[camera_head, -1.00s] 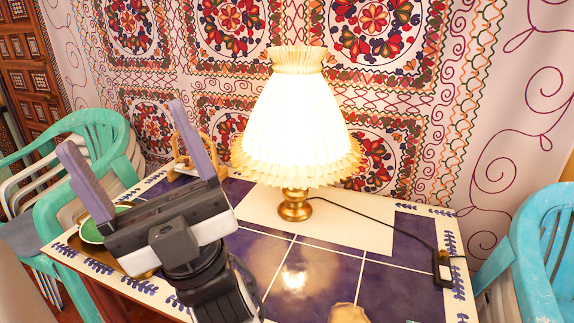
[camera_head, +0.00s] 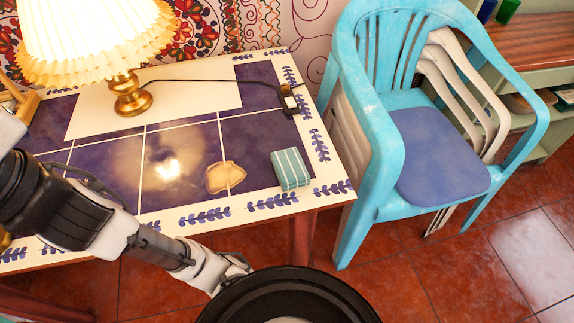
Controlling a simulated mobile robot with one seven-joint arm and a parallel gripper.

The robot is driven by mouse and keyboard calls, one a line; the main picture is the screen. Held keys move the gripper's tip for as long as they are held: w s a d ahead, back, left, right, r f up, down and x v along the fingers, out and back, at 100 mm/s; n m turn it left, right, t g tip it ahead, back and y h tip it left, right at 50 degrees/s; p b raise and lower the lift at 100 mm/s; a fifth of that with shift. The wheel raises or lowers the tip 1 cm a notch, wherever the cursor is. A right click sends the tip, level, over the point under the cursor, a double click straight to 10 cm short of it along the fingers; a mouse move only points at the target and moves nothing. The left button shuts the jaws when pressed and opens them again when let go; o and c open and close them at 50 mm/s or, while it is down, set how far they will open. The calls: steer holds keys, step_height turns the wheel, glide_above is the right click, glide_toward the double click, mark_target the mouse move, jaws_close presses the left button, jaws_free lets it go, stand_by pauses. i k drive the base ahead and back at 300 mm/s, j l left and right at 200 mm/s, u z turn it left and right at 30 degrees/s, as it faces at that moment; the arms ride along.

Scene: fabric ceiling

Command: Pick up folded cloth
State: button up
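The folded cloth (camera_head: 291,169) is a small teal rectangle with pale stripes. It lies on the blue-tiled table (camera_head: 205,130) near the front right corner. My arm reaches in from the left, and my gripper is outside the picture.
A tan flat piece (camera_head: 225,177) lies just left of the cloth. A lit lamp (camera_head: 128,92) stands at the back left; its cord runs to a black switch box (camera_head: 289,102) behind the cloth. A turquoise chair (camera_head: 372,130) stands close to the table's right side.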

mark_target(292, 172)
steer(key=k+j+z, duration=0.25)
steer(key=j, duration=0.2)
steer(key=k+j+z, duration=0.2)
steer(key=j, duration=0.25)
steer(key=k+j+z, duration=0.25)
steer(key=j, duration=0.15)
